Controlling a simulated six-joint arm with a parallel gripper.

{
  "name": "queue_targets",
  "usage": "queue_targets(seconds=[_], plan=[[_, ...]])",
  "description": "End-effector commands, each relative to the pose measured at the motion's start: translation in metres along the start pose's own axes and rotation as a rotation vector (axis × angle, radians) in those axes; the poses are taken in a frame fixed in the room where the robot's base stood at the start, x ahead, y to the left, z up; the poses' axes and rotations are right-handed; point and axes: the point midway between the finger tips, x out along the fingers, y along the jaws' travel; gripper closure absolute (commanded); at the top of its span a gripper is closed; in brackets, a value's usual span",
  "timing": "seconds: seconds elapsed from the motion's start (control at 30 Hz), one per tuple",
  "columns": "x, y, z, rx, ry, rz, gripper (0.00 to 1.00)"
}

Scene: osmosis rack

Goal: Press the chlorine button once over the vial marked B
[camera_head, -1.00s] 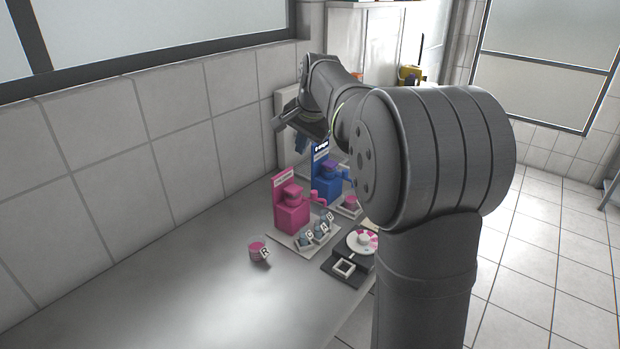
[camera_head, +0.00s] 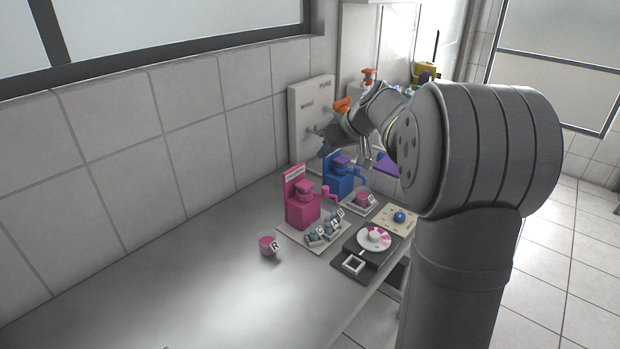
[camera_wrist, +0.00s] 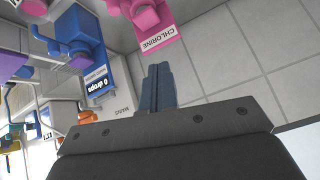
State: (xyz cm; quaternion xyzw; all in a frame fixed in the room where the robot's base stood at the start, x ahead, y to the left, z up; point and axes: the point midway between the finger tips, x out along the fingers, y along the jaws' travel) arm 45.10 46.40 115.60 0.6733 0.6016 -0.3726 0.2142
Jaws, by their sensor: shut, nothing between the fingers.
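The pink chlorine dispenser (camera_head: 302,208) stands on the bench against the wall, with a pink outlet arm to its right. Its CHLORINE sign is upside down at the top of the wrist view (camera_wrist: 160,36). Several small labelled vials (camera_head: 328,227) stand in a row on the pale base in front of it. Their letters are too small to read surely, so I cannot tell which is B. My gripper (camera_wrist: 158,72) is shut and empty, in the air above the dispensers. In the head view its fingers are hard to make out beside the wrist.
A blue dispenser (camera_head: 340,182) stands behind the pink one, with a "0 drops" display (camera_wrist: 98,84) near it. A pink cup marked R (camera_head: 267,245) stands at front left. A disc device (camera_head: 372,239) and a blue-knobbed board (camera_head: 400,217) lie at right. The front left bench is bare.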

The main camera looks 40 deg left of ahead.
Motion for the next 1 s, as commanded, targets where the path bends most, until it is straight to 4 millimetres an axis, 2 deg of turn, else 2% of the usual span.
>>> queue_targets(seconds=[0.3,0.77,0.87,1.0], plan=[[-0.002,0.011,0.005,-0.217,0.069,-0.008,1.00],[-0.001,0.012,0.005,-0.247,0.077,-0.008,1.00],[0.004,0.012,0.004,-0.247,0.076,-0.009,1.00],[0.024,0.011,0.003,-0.247,0.075,-0.011,1.00]])
